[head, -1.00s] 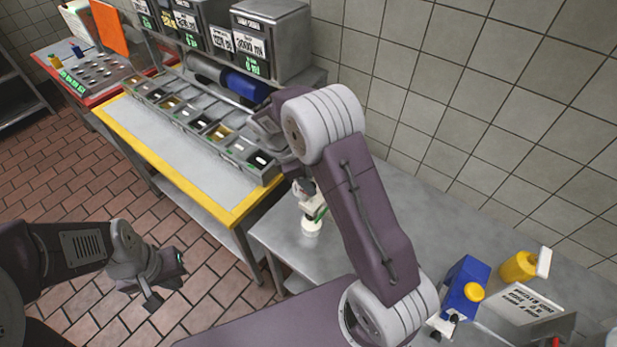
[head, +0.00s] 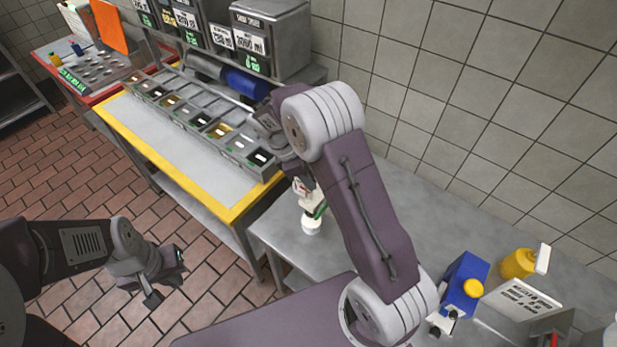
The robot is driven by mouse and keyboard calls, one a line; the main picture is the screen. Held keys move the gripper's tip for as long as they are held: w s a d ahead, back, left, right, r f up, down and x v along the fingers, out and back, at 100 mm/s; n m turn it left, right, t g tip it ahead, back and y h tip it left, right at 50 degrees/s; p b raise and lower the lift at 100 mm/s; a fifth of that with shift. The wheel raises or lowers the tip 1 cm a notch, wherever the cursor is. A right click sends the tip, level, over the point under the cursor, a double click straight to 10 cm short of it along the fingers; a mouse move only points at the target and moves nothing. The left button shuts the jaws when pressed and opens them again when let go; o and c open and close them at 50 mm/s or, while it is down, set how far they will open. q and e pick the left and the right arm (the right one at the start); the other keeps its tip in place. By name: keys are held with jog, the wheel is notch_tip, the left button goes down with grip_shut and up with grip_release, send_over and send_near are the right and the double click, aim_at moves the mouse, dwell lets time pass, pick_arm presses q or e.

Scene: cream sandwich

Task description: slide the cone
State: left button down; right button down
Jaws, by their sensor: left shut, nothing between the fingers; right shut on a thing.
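My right gripper (head: 311,206) is low over the steel table, just beyond the yellow-edged counter's near end. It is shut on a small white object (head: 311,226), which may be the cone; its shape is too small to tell. The white object is at the table top; I cannot tell whether it touches. My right arm hides part of the table behind it. My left gripper (head: 166,292) is shut and empty, over the tiled floor at the left, away from the tables.
The yellow-edged counter (head: 160,135) holds a row of ingredient bins (head: 205,122). Labelled steel dispensers (head: 272,38) stand behind it. A blue carton (head: 464,285), a yellow container (head: 518,263) and a sign (head: 520,298) stand at the right. The steel table (head: 285,235) is bare around the white object.

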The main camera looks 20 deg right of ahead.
jog(key=shift+r, duration=0.1)
dwell(0.8)
jog(key=shift+r+p, duration=0.85)
jog(key=shift+p, duration=0.15)
jog(key=shift+w+f, duration=0.1)
jog(key=shift+f, duration=0.1)
jog(key=c, duration=1.2)
grip_release()
jog(key=shift+o, duration=0.2)
jog(key=s+b+v, duration=0.1)
jog(key=b+v, duration=0.1)
jog(key=v, duration=0.7)
jog(key=shift+w, duration=0.4)
